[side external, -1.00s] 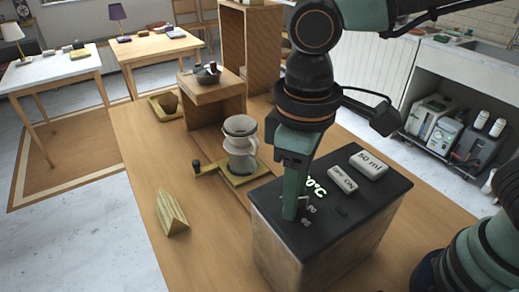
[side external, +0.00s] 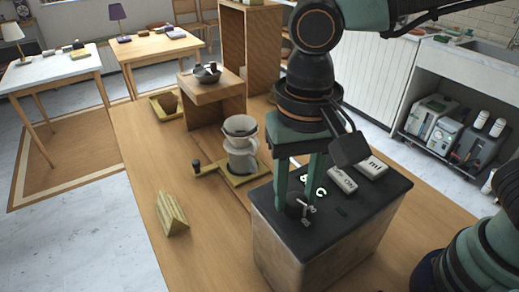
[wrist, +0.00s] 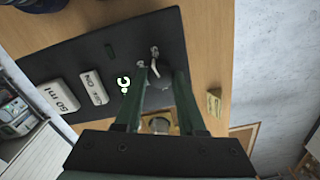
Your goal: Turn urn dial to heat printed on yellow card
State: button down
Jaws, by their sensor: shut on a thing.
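The urn (side external: 277,243) is a box with a dark top, standing on the wooden table. Its dial (wrist: 158,97) is a dark round knob on that top, with small pale marks beside it. My gripper (side external: 298,206) points down over the urn, its two green fingers shut on the dial from either side. The fingers partly hide the dial and the glowing green readout (side external: 319,191); only its "°C" end shows clearly. A yellow folded card (side external: 172,212) stands on the table left of the urn; it also shows in the wrist view (wrist: 214,103). Its print is not readable.
A coffee dripper (side external: 241,143) stands on a yellow-edged base behind. Table around the card is clear.

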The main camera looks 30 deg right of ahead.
aim_at(296, 198)
jog(key=shift+r+m, duration=0.1)
jog(key=shift+m, duration=1.1)
jog(key=c, duration=0.5)
grip_release()
notch_tip(296, 198, up, 12)
